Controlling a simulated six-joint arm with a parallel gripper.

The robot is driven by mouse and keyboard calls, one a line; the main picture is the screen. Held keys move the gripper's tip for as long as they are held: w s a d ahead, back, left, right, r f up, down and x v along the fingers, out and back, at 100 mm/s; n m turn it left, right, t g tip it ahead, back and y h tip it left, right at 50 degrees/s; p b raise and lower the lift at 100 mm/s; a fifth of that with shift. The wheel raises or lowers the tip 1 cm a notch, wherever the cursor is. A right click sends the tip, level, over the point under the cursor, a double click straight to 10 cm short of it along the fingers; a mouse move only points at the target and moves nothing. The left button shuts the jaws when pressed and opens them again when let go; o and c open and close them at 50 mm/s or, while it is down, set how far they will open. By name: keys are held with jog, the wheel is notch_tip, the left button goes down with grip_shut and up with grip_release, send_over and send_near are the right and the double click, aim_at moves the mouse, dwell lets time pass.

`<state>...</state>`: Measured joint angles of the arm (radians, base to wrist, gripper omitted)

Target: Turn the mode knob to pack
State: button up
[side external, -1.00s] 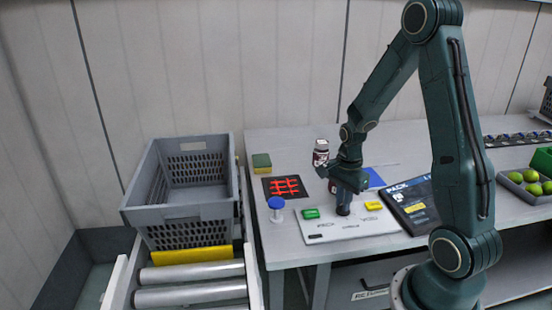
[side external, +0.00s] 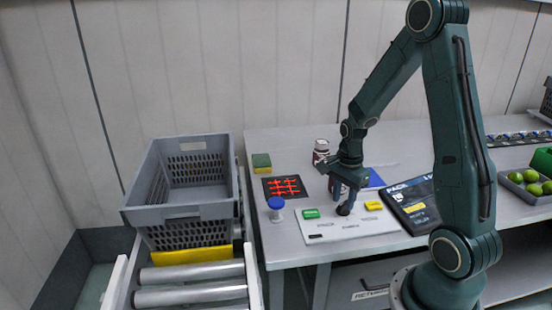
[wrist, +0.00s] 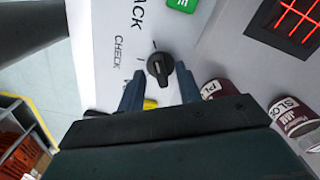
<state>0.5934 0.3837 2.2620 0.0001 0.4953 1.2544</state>
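The black mode knob (wrist: 160,66) stands on the white panel (wrist: 100,25), with a short pale mark on its ridge. Lettering ending in "ACK" and the word "CHECK" show beside it; a third label is mostly hidden by a finger. Which label the knob points to is hard to tell. My gripper (wrist: 159,86) is open, one finger on each side of the knob's near edge, with gaps visible. In the side external view my gripper (side external: 347,200) is over the knob (side external: 343,209) on the panel (side external: 318,230).
A green button (side external: 311,214) and a yellow button (side external: 373,206) flank the knob. A tilted screen (side external: 410,200) reading "PACK" is at right. A blue-topped post (side external: 276,205) stands left of the panel; dark-red jars (side external: 321,151) stand behind my gripper.

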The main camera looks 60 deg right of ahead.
aim_at(342, 205)
notch_tip(342, 205, up, 13)
dwell(0.6)
jog(key=s+a+r+n+t, duration=0.2)
jog(key=s+a+r+n, duration=0.2)
jog(key=a+n, duration=0.5)
jog(key=s+a+r+n+t, duration=0.3)
jog(key=s+a+n, duration=0.3)
jog(key=a+n, duration=0.4)
jog(key=shift+s+r+n+t, duration=0.15)
jog(key=shift+r+n+t, duration=0.15)
jog(key=shift+r+n, duration=0.7)
jog(key=shift+f, duration=0.15)
jog(key=shift+c, duration=0.4)
